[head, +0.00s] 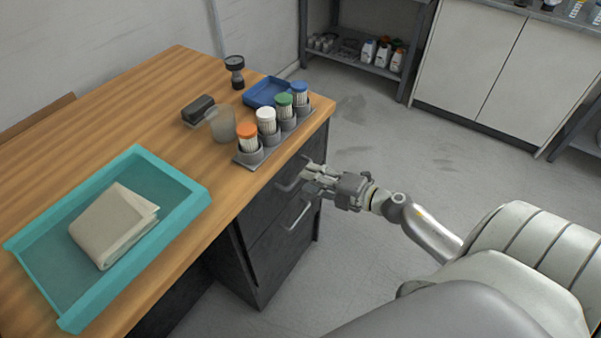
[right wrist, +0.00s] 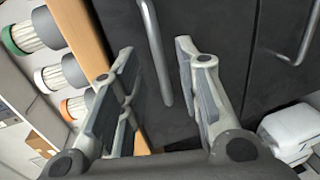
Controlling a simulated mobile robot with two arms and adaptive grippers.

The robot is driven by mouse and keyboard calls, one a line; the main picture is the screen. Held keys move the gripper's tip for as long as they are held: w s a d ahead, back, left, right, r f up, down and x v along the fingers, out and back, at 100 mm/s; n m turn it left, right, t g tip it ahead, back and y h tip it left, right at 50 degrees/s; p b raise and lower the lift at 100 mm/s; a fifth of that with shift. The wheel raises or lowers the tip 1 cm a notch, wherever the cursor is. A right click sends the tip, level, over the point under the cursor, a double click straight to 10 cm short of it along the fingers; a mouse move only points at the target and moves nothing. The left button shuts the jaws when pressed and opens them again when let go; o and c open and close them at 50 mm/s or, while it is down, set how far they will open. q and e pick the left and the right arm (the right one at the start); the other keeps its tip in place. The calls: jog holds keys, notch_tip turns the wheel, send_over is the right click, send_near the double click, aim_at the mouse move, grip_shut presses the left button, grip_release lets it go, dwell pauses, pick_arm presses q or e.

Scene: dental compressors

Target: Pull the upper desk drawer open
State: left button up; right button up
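The wooden desk (head: 200,115) has a dark drawer unit under its right end. The upper drawer (head: 258,208) looks shut, its front in line with the lower drawer (head: 272,258). The upper drawer's grey bar handle (head: 287,186) shows beside my right gripper (head: 308,178). In the right wrist view, my right gripper (right wrist: 158,62) is open, and the upper handle (right wrist: 157,55) appears between its two fingers. I cannot tell whether a finger touches the handle. The lower drawer's handle (head: 297,217) is below, also in the right wrist view (right wrist: 306,35). My left gripper is not in view.
On the desktop stand a rack (head: 255,157) of capped containers near the drawer edge, a blue tray (head: 262,93), a clear cup (head: 222,125) and a teal tray (head: 190,205) with a folded cloth (head: 112,225). The floor (head: 370,165) right of the desk is clear.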

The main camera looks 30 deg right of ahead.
jog(key=shift+x, duration=2.1)
grip_shut()
